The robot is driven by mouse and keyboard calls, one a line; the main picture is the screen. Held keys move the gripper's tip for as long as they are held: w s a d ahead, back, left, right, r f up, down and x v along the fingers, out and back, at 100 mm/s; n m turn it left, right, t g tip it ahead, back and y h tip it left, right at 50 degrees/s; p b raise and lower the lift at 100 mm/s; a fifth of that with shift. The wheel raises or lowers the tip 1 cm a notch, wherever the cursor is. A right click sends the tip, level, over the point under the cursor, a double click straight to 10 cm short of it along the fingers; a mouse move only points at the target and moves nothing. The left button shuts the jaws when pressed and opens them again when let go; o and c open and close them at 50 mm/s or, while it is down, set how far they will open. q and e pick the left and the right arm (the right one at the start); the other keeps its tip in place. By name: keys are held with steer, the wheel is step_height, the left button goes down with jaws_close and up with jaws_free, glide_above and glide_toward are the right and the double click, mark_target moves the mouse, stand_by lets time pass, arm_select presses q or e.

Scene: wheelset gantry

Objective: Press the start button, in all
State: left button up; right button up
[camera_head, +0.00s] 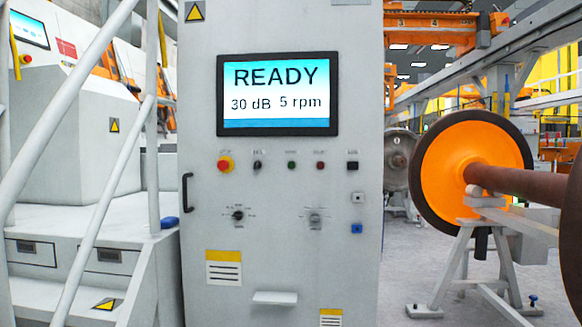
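A light grey control cabinet (270,240) stands upright in front of me. Its screen (277,94) reads "READY", "30 dB" and "5 rpm". Neither of my grippers is in view.
Two rotary knobs (238,216) (315,218) and a small shelf (274,298) sit lower on the cabinet. Steps with a white handrail (108,173) stand at the left. An orange wheel (466,162) with a brown axle rests on a grey stand (458,262) at the right.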

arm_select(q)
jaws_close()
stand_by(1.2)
